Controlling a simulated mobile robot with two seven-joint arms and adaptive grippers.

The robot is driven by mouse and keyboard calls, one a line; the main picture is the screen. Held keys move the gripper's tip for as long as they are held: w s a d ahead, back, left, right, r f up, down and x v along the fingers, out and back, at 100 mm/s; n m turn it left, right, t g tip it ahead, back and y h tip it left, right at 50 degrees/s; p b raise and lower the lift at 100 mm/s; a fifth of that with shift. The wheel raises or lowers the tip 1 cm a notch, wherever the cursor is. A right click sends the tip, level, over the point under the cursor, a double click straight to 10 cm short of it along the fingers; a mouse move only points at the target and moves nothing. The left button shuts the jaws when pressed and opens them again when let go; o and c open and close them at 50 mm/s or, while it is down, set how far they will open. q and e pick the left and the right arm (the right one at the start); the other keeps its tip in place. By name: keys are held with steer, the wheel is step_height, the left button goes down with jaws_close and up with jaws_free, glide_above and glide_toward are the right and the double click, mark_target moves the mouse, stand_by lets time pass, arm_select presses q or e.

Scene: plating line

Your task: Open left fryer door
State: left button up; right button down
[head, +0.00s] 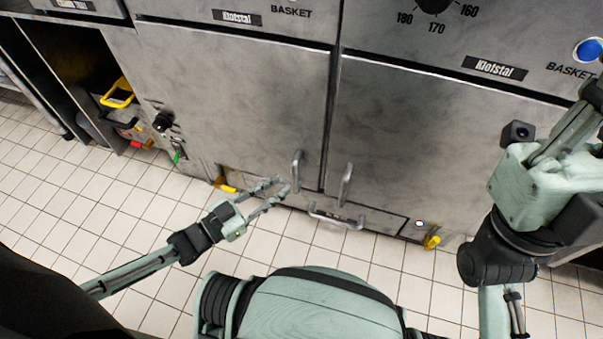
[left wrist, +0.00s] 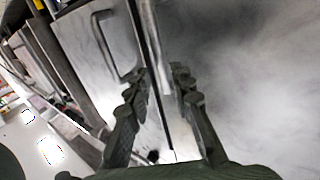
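The left fryer door (head: 235,100) is a grey steel panel and looks shut. Its upright bar handle (head: 297,170) is near its lower right corner. My left gripper (head: 284,186) is open, its fingertips close beside the lower part of this handle in the head view; I cannot tell whether they touch it. In the left wrist view, the two fingers (left wrist: 160,80) are apart, with a bright strip and a dark gap between them. I cannot tell whether that strip is the handle. My right arm is at the right of the head view; its gripper is out of frame.
The right door (head: 440,135) has its own upright handle (head: 345,185) close by. A horizontal handle (head: 335,217) sits below both. A yellow-handled item (head: 118,93) is in the dark opening at left. The tiled floor (head: 120,200) in front is clear.

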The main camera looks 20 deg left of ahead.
mark_target(294, 177)
arm_select(q)
steer(key=b+x, duration=0.1)
steer(key=x, duration=0.4)
steer(key=shift+w+d, duration=0.2)
steer(key=shift+w, duration=0.15)
jaws_close()
